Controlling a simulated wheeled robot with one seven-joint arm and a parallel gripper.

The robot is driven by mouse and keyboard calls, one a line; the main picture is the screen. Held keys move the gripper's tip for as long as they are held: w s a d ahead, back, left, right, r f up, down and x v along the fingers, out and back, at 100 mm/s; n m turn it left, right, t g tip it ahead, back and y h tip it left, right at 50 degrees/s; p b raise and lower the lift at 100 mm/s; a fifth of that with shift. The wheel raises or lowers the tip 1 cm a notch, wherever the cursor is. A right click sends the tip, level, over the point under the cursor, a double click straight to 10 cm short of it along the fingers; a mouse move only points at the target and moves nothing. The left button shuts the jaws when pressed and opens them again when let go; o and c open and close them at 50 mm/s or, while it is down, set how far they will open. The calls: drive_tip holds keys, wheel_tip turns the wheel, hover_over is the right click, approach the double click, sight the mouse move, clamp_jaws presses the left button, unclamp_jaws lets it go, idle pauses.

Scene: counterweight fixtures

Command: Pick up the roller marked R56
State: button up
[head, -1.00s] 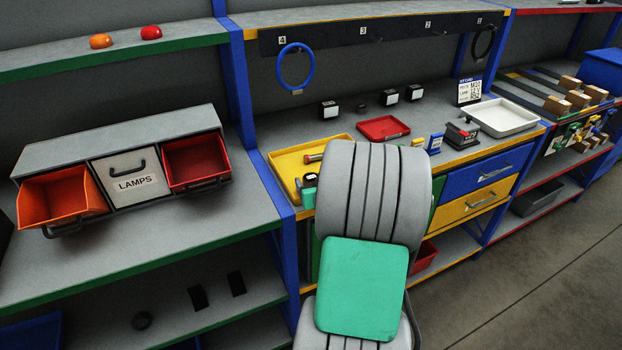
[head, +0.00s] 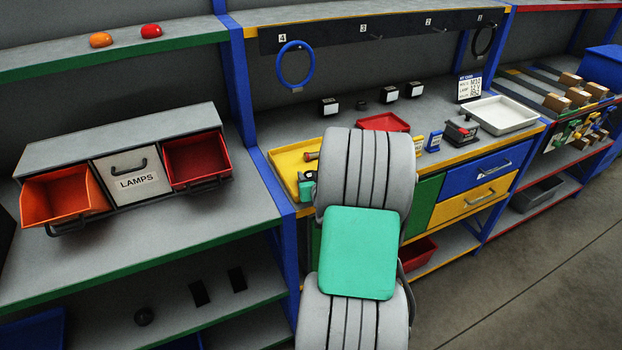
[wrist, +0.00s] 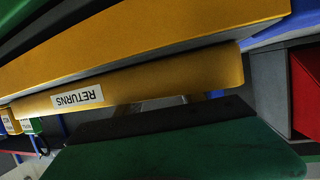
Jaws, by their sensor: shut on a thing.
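The yellow tray (head: 291,152) lies on the middle bench, partly hidden behind my arm. A small roller-like piece with an orange-red end (head: 312,156) lies at its back edge; no R56 marking is readable. Part of my gripper (head: 306,186), teal and dark, shows low over the tray's front, left of my arm. In the wrist view one dark green finger with a black edge fills the bottom, beside the tray wall labelled RETURNS (wrist: 78,97). A grey metallic strip (wrist: 163,103) shows between finger and wall. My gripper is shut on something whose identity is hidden.
Behind the tray are a red tray (head: 372,121) and several small black blocks. Small yellow and blue boxes (head: 434,141) and a white tray (head: 503,115) stand to the right.

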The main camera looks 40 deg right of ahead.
clamp_jaws()
drive_tip(key=shift+r, duration=0.1)
